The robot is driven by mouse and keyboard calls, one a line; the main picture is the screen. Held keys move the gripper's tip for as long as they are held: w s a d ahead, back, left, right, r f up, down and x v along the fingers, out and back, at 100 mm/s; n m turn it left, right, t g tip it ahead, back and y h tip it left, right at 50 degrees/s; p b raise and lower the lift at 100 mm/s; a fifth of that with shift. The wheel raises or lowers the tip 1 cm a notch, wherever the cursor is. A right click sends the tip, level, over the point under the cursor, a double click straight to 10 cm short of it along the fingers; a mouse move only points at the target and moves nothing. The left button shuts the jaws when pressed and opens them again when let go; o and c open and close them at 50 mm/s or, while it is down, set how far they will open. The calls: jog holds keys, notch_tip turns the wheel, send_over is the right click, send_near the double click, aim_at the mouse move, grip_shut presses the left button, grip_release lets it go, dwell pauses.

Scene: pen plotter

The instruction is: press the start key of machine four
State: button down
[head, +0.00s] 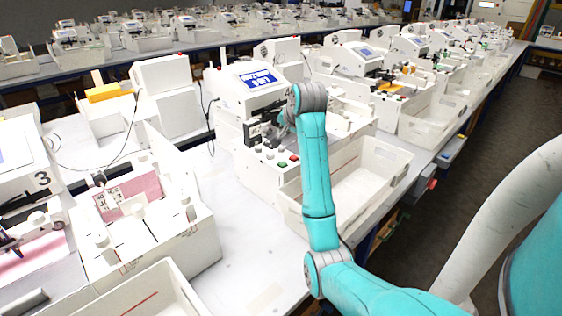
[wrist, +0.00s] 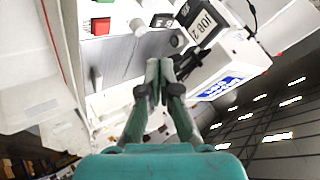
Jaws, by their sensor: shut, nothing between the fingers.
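Machine four (head: 240,92) is a white plotter with a lit blue screen (head: 258,79), partly hidden behind my arm. In the wrist view the red key (wrist: 101,26) is at the upper left, with the green key (wrist: 103,1) cut by the top edge. My gripper (wrist: 160,68) is shut and empty, its fingertips apart from both keys in that picture. A "JOB 2" card (wrist: 203,22) and the screen (wrist: 219,88) lie right of the fingers. The head view hides the fingers.
An empty white bin (head: 375,180) stands right of the machine's front. Machine three (head: 25,170) and a white unit with a pink sheet (head: 130,195) are at left. More machines line the benches behind. Bare bench top (head: 235,235) shows in front.

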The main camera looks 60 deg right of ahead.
aim_at(283, 164)
jog(key=shift+f, duration=0.1)
jog(key=shift+f, duration=4.3)
jog(key=shift+f, duration=0.2)
jog(key=shift+f, duration=0.25)
jog(key=shift+f, duration=0.4)
jog(key=shift+r, duration=0.85)
jog(key=shift+r, duration=0.1)
jog(key=shift+r, duration=2.4)
